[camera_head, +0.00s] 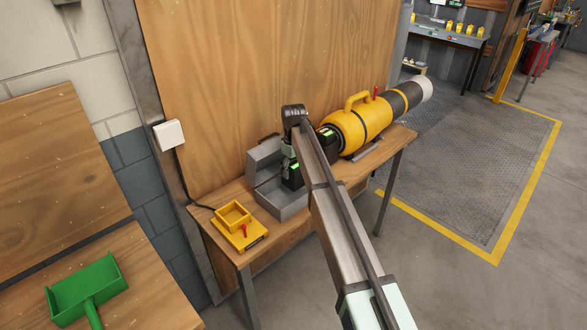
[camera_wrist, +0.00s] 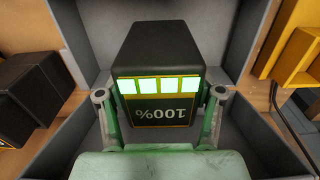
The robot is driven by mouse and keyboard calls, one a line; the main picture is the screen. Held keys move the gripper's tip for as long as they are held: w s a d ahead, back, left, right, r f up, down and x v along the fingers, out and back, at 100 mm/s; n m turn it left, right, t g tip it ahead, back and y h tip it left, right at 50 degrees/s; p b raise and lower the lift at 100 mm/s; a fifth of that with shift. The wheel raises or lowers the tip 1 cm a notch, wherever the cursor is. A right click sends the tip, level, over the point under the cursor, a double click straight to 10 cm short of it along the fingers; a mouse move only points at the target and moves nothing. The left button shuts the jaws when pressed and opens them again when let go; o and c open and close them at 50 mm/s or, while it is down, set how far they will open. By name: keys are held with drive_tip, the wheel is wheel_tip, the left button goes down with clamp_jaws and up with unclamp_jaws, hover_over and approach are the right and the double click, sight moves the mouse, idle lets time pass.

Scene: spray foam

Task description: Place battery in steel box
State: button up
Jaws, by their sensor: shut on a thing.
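The battery (camera_wrist: 158,60) is a black block with a lit green charge display reading 100%. My gripper (camera_wrist: 161,100) is shut on it, one finger on each side, in the wrist view. In the head view the battery (camera_head: 293,176) shows as a dark block with a green light, at the open grey steel box (camera_head: 289,205). The box's lid stands up at the back left. In the wrist view the grey box walls (camera_wrist: 238,40) surround the battery. I cannot tell whether the battery touches the box floor. My arm hides the box's right part.
A yellow charger tray (camera_head: 238,228) with a red switch sits left of the box on the wooden table (camera_head: 216,245). A yellow cylindrical machine (camera_head: 362,125) with a handle lies to the right. A green dustpan (camera_head: 88,290) lies on another wooden surface at lower left.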

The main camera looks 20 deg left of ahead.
drive_tip(key=shift+d+f, duration=0.1)
drive_tip(key=o, duration=1.6)
drive_tip(key=shift+s+f, duration=0.1)
